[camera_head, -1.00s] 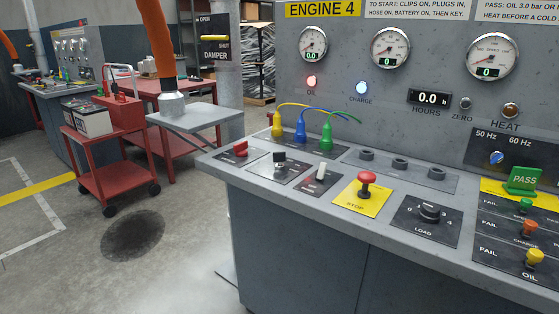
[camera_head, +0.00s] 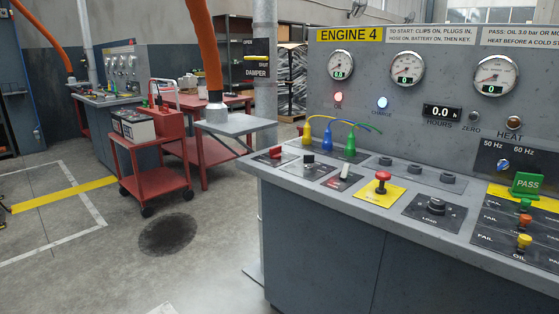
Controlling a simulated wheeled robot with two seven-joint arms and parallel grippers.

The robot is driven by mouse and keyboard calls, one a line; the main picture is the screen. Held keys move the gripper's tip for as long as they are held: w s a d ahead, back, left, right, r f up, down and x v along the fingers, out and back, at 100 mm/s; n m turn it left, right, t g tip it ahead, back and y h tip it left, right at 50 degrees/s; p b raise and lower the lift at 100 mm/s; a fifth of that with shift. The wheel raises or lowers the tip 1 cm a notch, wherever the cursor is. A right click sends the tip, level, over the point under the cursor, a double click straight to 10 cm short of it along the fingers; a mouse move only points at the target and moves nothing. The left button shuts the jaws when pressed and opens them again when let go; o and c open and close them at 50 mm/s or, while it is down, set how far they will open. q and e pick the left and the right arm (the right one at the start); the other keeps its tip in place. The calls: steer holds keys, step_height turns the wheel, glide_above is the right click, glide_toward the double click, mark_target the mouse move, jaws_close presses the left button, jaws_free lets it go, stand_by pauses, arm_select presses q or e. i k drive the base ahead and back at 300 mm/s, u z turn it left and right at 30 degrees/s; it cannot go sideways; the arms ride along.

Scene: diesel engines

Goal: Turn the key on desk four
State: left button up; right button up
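Desk four is the grey console (camera_head: 325,215) with the yellow "ENGINE 4" label (camera_head: 349,34) on its back panel. What looks like the key (camera_head: 309,159) is a small black-topped piece on a dark plate at the left of the desk top. Its exact turn position is too small to tell. A red switch (camera_head: 276,152) sits to its left and a white-tipped switch (camera_head: 344,171) to its right. The oil lamp (camera_head: 338,97) glows red and the charge lamp (camera_head: 382,102) glows blue-white. Neither of my grippers shows in this view.
A red cart (camera_head: 152,182) with a battery (camera_head: 132,125) stands left of the desk. An orange hose (camera_head: 207,50) hangs down onto a small grey shelf (camera_head: 236,125). The floor in front of the cart is clear, with a dark stain (camera_head: 168,234).

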mark_target(307, 159)
steer(key=u, duration=0.4)
steer(key=i, duration=0.9)
steer(key=z, duration=0.05)
